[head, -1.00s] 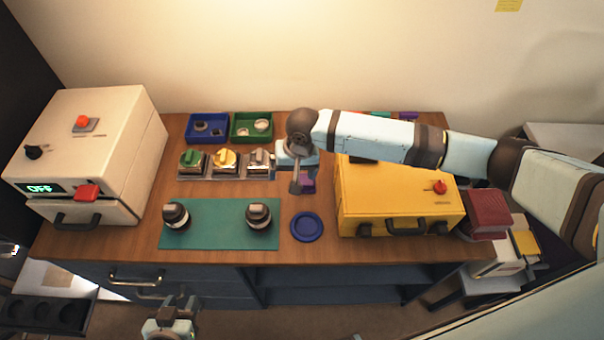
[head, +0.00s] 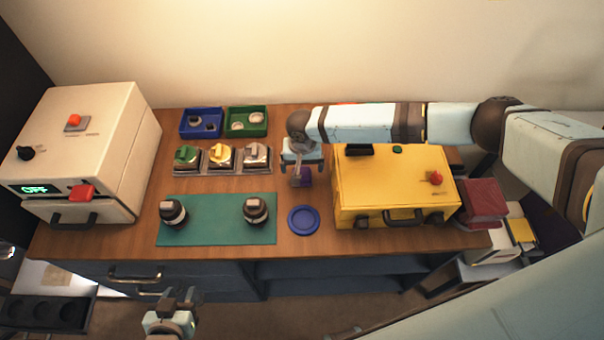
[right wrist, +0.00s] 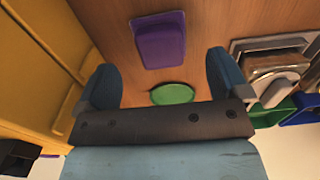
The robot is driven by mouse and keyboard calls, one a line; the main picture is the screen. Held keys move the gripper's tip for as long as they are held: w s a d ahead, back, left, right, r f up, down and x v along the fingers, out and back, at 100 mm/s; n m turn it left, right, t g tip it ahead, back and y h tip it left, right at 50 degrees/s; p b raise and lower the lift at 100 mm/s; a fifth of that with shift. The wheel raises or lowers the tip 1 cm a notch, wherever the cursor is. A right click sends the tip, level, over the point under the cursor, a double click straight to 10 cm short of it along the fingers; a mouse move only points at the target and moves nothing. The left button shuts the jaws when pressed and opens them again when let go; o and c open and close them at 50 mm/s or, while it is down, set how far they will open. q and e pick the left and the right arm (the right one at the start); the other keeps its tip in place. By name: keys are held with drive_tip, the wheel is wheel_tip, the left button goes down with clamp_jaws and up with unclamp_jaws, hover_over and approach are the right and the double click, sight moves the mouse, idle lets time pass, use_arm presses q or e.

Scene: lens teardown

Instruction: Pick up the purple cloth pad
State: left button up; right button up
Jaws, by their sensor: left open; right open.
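The purple cloth pad (head: 306,176) lies on the wooden table between the row of knobbed blocks and the yellow case. In the right wrist view the purple pad (right wrist: 160,40) lies flat, beyond and between the fingertips. My right gripper (head: 300,180) hangs over the pad and partly hides it in the head view. In the wrist view its blue fingers (right wrist: 160,82) are spread and empty. A green oval item (right wrist: 173,94) lies nearer the gripper's palm. My left gripper (head: 178,298) is open and empty in front of the table, low in the head view.
The yellow case (head: 393,188) stands close to the right of my right gripper. The knobbed blocks (head: 221,160) stand to its left. A blue round dish (head: 303,220) lies in front. A green mat (head: 216,228) holds two lens-like parts. Blue (head: 184,131) and green trays (head: 262,131) stand behind.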

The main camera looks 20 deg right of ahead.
sight(302, 172)
wheel_tip(302, 172, down, 4)
drive_tip(key=shift+f+p, duration=0.1)
drive_tip(key=shift+p, duration=0.2)
drive_tip(key=c, duration=1)
wheel_tip(302, 172, up, 20)
drive_tip(key=b, duration=0.2)
